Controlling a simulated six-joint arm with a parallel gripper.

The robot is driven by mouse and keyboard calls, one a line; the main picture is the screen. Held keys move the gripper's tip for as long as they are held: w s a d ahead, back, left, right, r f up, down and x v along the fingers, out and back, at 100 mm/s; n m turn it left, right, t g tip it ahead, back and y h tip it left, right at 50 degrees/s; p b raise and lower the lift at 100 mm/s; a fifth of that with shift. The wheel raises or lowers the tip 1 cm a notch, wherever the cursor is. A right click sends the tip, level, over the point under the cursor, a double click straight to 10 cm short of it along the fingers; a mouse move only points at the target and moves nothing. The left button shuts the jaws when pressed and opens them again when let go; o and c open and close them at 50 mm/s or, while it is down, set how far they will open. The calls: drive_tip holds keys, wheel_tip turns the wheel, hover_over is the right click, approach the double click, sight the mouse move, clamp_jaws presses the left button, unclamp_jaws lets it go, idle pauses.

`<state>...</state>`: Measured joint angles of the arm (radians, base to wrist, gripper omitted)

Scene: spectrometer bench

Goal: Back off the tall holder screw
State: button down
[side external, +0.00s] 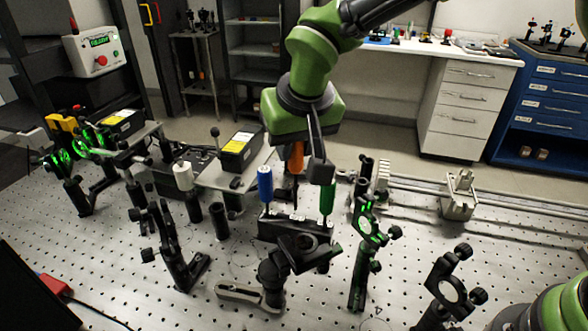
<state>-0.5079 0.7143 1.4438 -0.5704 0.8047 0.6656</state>
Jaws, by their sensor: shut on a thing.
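My gripper (302,165) points down over the middle of the bench, shut on the orange handle of a screwdriver (296,158). Its thin dark shaft points down at a black rack (268,229); whether the tip is in the rack or above it I cannot tell. A blue-handled screwdriver (265,184) stands in the rack to the left, and a green-handled one (327,198) to the right. Several post holders stand around, including a dark one (220,221) left of the rack. I cannot tell which is the tall holder, and its screw is too small to make out.
A black mount on a base (272,275) stands right in front of the rack. Green-lit optics stand to the right (369,225) and far left (64,158). A dark mount (168,250) stands front left. A metal rail (420,190) runs back right. Bare breadboard (120,270) shows front left.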

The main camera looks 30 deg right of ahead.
drive_tip(key=w+d, duration=0.5)
drive_tip(key=d, duration=0.5)
drive_tip(key=w+d, duration=0.4)
drive_tip(key=d, duration=0.7)
drive_tip(key=shift+w+r, duration=0.2)
drive_tip(key=shift+w, duration=0.2)
drive_tip(key=shift+a+f, duration=0.1)
drive_tip(key=shift+f, duration=2.4)
drive_tip(key=shift+f, duration=0.7)
drive_tip(key=shift+r, duration=0.2)
